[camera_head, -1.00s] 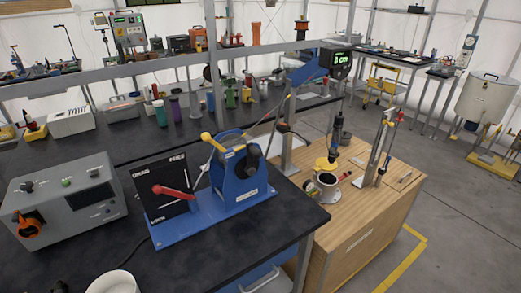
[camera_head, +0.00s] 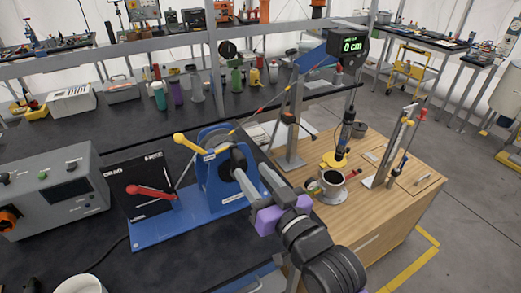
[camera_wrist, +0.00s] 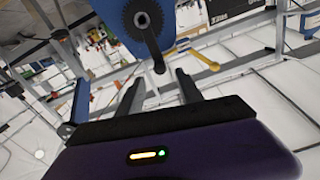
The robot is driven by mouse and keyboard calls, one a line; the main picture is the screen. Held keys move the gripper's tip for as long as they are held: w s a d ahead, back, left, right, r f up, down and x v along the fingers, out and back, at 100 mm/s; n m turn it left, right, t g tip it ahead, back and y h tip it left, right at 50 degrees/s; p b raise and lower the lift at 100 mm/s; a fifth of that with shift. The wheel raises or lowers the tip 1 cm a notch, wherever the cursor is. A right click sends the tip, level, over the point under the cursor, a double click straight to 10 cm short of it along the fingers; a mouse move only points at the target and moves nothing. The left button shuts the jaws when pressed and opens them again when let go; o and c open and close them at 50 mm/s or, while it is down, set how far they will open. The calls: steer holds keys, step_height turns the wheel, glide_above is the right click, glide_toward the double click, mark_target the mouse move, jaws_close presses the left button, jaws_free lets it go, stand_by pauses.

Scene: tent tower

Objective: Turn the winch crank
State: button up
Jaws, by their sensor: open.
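The blue winch (camera_head: 214,181) stands on a blue base plate on the black bench, with a yellow-ended lever (camera_head: 188,143) at its upper left. Its dark crank (camera_wrist: 150,38) shows in the wrist view, running from a toothed hub down toward the gap between my fingertips. My gripper (camera_head: 255,180), with a purple body, is at the winch's right side and partly hides the crank in the head view. In the wrist view my gripper (camera_wrist: 160,77) is open, its two fingers apart on either side of the crank's lower end. I cannot tell whether they touch it.
A black panel with a red lever (camera_head: 150,191) stands left of the winch, beside a grey control box (camera_head: 55,190). A display (camera_head: 352,46) reads 0 cm. A wooden cabinet (camera_head: 375,225) with a white cup stands to the right.

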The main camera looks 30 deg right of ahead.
mark_target(242, 162)
steer(key=shift+w+a+f, duration=0.1)
steer(key=shift+w, duration=0.1)
steer(key=w+p, duration=0.2)
steer(key=w, duration=0.5)
steer(key=shift+w, duration=0.15)
jaws_close()
steer(key=shift+a, duration=0.1)
steer(key=shift+a, duration=0.1)
stand_by(0.9)
